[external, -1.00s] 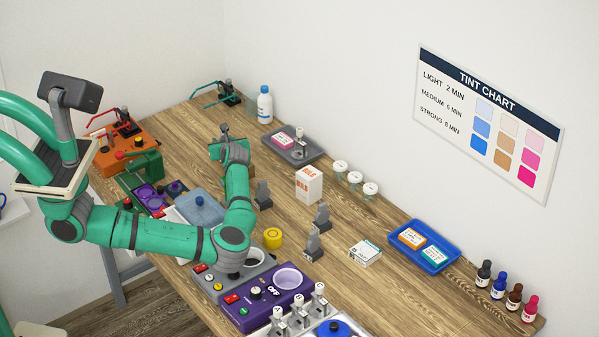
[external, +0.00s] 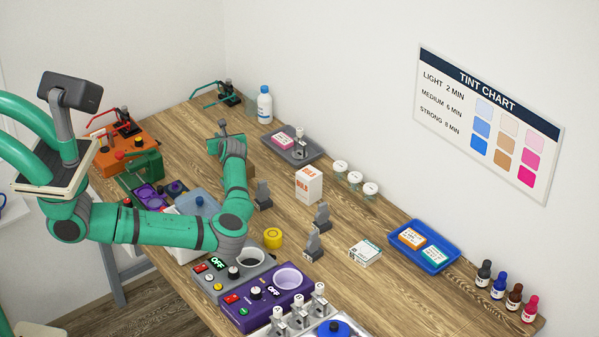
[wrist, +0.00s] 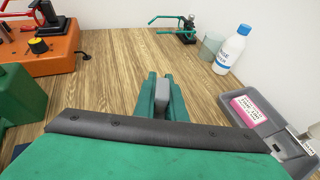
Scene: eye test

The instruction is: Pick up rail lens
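I cannot single out the rail lens for certain in either view. My gripper (external: 221,138) is above the far left part of the wooden table, and its tip is small in the external view. In the wrist view, its two green fingers (wrist: 163,100) stand on either side of a small grey upright piece (wrist: 162,97). I cannot tell whether this piece is held, stands behind the fingers, or belongs to the gripper. Several grey upright holders (external: 263,195) stand on the table to the right of my arm.
A white bottle (wrist: 232,48) and a grey tray (wrist: 290,150) with a pink box lie to the right. A green wire frame on a black stand (wrist: 187,28) is at the far end. An orange unit (wrist: 50,57) is at the left. Bare wood (wrist: 115,70) lies ahead.

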